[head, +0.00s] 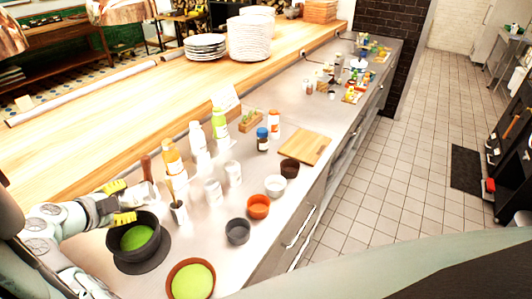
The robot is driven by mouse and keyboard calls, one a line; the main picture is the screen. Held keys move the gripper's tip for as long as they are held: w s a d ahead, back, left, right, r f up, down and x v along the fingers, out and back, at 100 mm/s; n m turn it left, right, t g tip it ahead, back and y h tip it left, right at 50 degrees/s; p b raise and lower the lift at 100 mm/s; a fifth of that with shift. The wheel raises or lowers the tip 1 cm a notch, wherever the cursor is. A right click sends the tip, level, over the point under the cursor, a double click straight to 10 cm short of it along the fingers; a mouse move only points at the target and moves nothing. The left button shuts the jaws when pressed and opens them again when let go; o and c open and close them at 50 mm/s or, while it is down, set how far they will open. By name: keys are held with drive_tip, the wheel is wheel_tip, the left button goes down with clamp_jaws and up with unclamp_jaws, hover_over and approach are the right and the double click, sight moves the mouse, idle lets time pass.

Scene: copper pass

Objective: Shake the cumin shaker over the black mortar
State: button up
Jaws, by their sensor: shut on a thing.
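My gripper (122,202) is at the left, with yellow finger pads closed around a small pale object that I take as the cumin shaker (138,195). Its label cannot be read and the fingers partly hide it. The black mortar (153,250) is a dark round bowl with green contents, standing on a dark round base on the steel counter. My gripper is just above and behind the mortar's rim in the picture. The shaker appears near the mortar's far edge; whether its top is over the opening, I cannot tell.
A brown bowl of green contents (172,292) stands in front of the mortar. A wooden board (305,147) lies farther along the counter.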

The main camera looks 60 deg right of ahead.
drive_tip(key=shift+a+h, duration=0.1)
drive_tip(key=shift+h, duration=0.2)
drive_tip(key=shift+w+f+n+b, duration=0.15)
drive_tip(key=shift+f+n+b, duration=0.15)
drive_tip(key=shift+f+b, duration=0.55)
drive_tip(key=n+h+b, duration=0.1)
drive_tip(key=b, duration=0.3)
drive_tip(key=f+n+g+h+b, duration=0.1)
drive_tip(key=h+b, duration=0.1)
drive_tip(key=b, duration=0.3)
drive_tip(key=shift+a+f+h, duration=0.15)
drive_tip(key=shift+a+h, duration=0.05)
drive_tip(key=shift+h, duration=0.1)
drive_tip(key=h+b, duration=0.1)
drive_tip(key=b, duration=0.1)
drive_tip(key=n+b, duration=0.1)
drive_tip(key=b, duration=0.1)
drive_tip(key=shift+w+f+g+h, duration=0.1)
drive_tip(key=shift+f+g+h, duration=0.1)
drive_tip(key=shift+g+h, duration=0.15)
drive_tip(key=shift+r+n+h+b, duration=0.1)
drive_tip(key=shift+n+h+b, duration=0.15)
drive_tip(key=shift+n+b, duration=0.2)
drive_tip(key=shift+r, duration=0.1)
